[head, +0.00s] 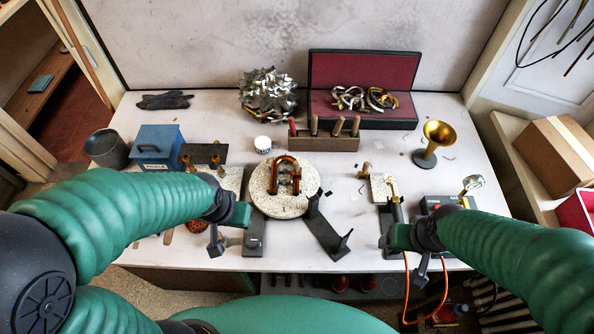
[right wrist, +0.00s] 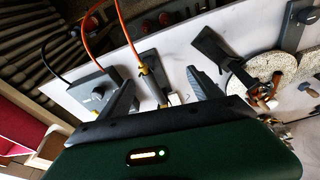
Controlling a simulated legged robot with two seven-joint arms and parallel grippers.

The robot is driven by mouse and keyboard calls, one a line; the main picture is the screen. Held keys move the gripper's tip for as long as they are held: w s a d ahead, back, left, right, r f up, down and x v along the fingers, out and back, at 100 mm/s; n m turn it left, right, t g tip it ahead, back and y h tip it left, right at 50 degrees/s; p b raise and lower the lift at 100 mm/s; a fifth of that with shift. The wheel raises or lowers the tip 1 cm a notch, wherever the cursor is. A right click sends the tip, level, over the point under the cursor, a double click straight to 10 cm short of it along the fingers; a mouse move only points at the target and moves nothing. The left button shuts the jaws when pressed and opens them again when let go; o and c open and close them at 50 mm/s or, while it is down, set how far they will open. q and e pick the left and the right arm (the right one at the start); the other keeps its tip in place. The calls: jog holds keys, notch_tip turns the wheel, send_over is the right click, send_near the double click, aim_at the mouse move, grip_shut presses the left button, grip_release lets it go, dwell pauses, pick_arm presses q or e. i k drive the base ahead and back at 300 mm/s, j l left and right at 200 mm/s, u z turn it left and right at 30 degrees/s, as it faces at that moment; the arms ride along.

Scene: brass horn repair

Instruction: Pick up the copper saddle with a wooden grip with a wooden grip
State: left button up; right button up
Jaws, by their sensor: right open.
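The copper saddle (head: 285,176), a shiny U-shaped copper piece with darker parts inside it, stands on a round pale speckled disc (head: 262,203) mid-table. I cannot make out its wooden grip clearly. In the right wrist view a copper piece with brown parts (right wrist: 262,92) shows at the disc's edge, right of the fingers. My left gripper (head: 218,243) is at the table's front, left of the disc and apart from the saddle; its finger gap is unclear. My right gripper (head: 420,266) is at the front edge, well right of the saddle. Its fingers (right wrist: 162,92) are spread and empty.
Dark metal stands (head: 328,232) flank the disc. Behind are a wooden tool block (head: 322,143), a red-lined case (head: 362,68) and a heap of metal shavings (head: 268,93). A brass bell (head: 438,134) stands right. An orange hose (head: 408,300) hangs near my right gripper.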

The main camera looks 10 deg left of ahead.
aim_at(296, 172)
jog(key=l+u, duration=0.15)
jog(key=u, duration=1.8)
jog(key=k+l+u, duration=0.4)
jog(key=k+l, duration=0.15)
